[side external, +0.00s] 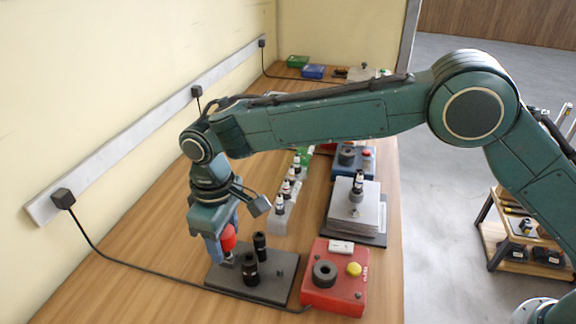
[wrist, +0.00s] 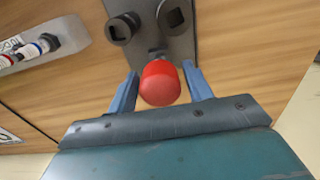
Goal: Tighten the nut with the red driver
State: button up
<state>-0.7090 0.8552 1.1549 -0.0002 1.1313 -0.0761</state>
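The red driver (side external: 228,238) stands upright at the dark tool plate (side external: 283,276), at its left end. Its rounded red top also shows in the wrist view (wrist: 160,84). My gripper (side external: 222,250) points down over it, with its blue fingers on either side of the red handle. In the wrist view my gripper (wrist: 160,70) shows gaps between fingers and handle, so it looks open around the driver. The driver's lower end is mostly hidden. I cannot tell for certain which part is the nut; a dark ring (side external: 325,273) sits on the red box (side external: 333,299).
Two black socket tools (side external: 251,268) (side external: 260,245) stand close beside the driver. The red box has a yellow button (side external: 354,269). A row of small white-and-black pieces (side external: 287,189), a stacked plate (side external: 354,214) and a blue box (side external: 367,160) lie behind. A cable (side external: 130,260) crosses the table.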

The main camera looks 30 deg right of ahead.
jog(key=c, duration=1)
jog(key=shift+r, duration=1.55)
notch_tip(320, 180, up, 15)
jog(key=w+d+m, duration=0.2)
jog(key=d+m, duration=0.2)
jog(key=d, duration=0.8)
jog(key=w+d+m, duration=0.3)
jog(key=d+m, duration=0.1)
jog(key=d, duration=0.7)
jog(key=s+d+m, duration=0.3)
jog(key=d, duration=0.8)
jog(key=shift+w+a+f, duration=0.1)
jog(key=shift+w+f, duration=0.05)
jog(key=shift+f, duration=1.1)
jog(key=shift+w+a+f, duration=0.1)
jog(key=shift+f, duration=1.1)
